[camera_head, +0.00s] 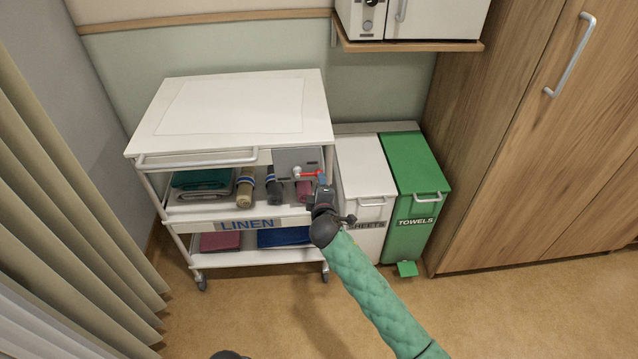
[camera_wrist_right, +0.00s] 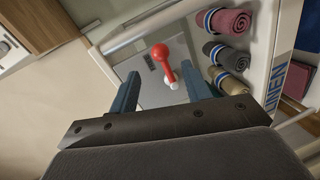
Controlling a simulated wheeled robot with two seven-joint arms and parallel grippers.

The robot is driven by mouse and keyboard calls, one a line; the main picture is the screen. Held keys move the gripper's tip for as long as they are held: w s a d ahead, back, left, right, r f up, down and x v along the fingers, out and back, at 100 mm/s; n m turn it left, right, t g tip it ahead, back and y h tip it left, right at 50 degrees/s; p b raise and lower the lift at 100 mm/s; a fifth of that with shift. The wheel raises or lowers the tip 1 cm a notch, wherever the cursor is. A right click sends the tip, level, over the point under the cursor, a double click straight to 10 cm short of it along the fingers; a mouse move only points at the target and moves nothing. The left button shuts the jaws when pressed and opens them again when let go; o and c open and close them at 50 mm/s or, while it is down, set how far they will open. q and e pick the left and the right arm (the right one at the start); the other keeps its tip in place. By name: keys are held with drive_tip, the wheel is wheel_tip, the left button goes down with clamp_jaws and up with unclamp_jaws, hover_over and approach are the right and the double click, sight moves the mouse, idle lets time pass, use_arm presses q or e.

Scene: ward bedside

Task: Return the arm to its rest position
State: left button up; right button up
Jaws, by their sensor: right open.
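My right arm, in a green quilted sleeve, reaches up from the bottom of the head view. Its gripper (camera_head: 322,183) is at the right front of the linen cart (camera_head: 250,157). In the wrist view the two blue fingers of this gripper (camera_wrist_right: 162,82) are apart, with nothing held between them. A red lever (camera_head: 311,173) on a grey panel (camera_head: 296,158) is just in front of the gripper. In the wrist view the red lever (camera_wrist_right: 162,57) shows beyond and between the fingers; I cannot tell whether they touch it. My left gripper does not show.
Rolled towels (camera_head: 245,186) and folded linen (camera_head: 201,179) lie on the cart's shelf beside the panel. A white sheets bin (camera_head: 362,168) and a green towels bin (camera_head: 412,165) stand right of the cart. A wooden wardrobe (camera_head: 530,150) is at the right. Open floor (camera_head: 500,310) lies in front.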

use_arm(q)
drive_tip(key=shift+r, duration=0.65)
use_arm(e)
drive_tip(key=shift+s+r, duration=0.15)
drive_tip(key=shift+s, duration=0.5)
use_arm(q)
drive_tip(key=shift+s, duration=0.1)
use_arm(e)
drive_tip(key=s+d+f+m+g, duration=0.3)
drive_tip(key=s+f, duration=0.4)
drive_tip(key=s, duration=0.7)
drive_tip(key=s+d+f+m+g, duration=0.3)
drive_tip(key=s+f+m+g, duration=0.3)
drive_tip(key=s, duration=0.9)
drive_tip(key=s+d+f+m+g+y, duration=0.1)
drive_tip(key=s+d+f+m+g, duration=0.2)
drive_tip(key=s+f, duration=0.6)
drive_tip(key=s+m+g, duration=0.2)
drive_tip(key=s, duration=0.3)
drive_tip(key=shift+s, duration=0.35)
